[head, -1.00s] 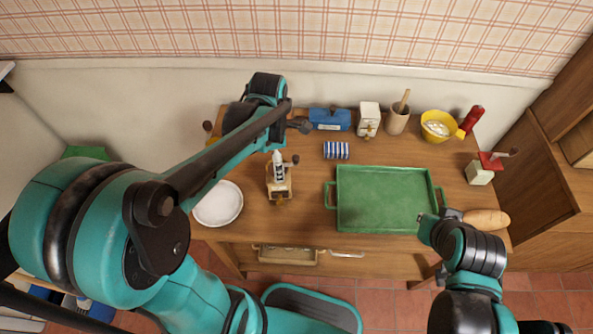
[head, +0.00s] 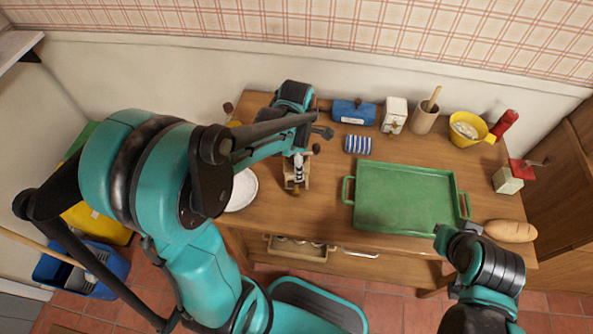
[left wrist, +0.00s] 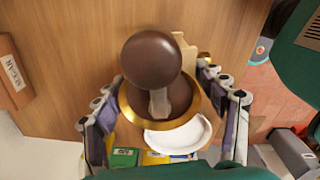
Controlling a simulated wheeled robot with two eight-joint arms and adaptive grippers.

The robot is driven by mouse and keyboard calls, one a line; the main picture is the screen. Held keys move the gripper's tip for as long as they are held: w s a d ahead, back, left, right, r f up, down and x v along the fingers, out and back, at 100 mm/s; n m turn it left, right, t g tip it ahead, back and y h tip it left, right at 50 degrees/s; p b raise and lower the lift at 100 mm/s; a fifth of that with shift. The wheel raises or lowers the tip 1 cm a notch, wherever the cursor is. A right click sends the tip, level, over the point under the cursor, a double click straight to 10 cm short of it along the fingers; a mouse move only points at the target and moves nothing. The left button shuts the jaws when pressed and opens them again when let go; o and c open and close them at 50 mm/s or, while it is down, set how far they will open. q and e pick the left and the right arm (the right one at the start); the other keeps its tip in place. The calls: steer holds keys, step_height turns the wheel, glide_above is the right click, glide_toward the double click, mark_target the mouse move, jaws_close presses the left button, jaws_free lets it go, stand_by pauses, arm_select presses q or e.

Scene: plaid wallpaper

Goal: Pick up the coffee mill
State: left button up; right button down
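The coffee mill (head: 297,184) stands on the table between the white plate and the green tray. It has a pale wooden base, and its dark crank knob sticks out to the upper right. In the left wrist view its brown knob (left wrist: 150,58) and brass bowl rim (left wrist: 196,108) fill the middle. My left gripper (left wrist: 166,112) is open around the bowl, one finger on each side; whether they touch it I cannot tell. In the head view the left gripper (head: 298,162) is at the mill's top, partly hidden. My right gripper (head: 455,233) is by the tray's front right corner.
A white plate (head: 243,188) lies close left of the mill. The green tray (head: 405,198) is to the right, with bread (head: 510,231) beyond. A striped item (head: 358,145), blue box (head: 353,112), white box (head: 394,113), yellow bowl (head: 467,128) and red-topped box (head: 508,180) stand farther back or right.

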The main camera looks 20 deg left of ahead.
arm_select(q)
steer(key=c, duration=0.9)
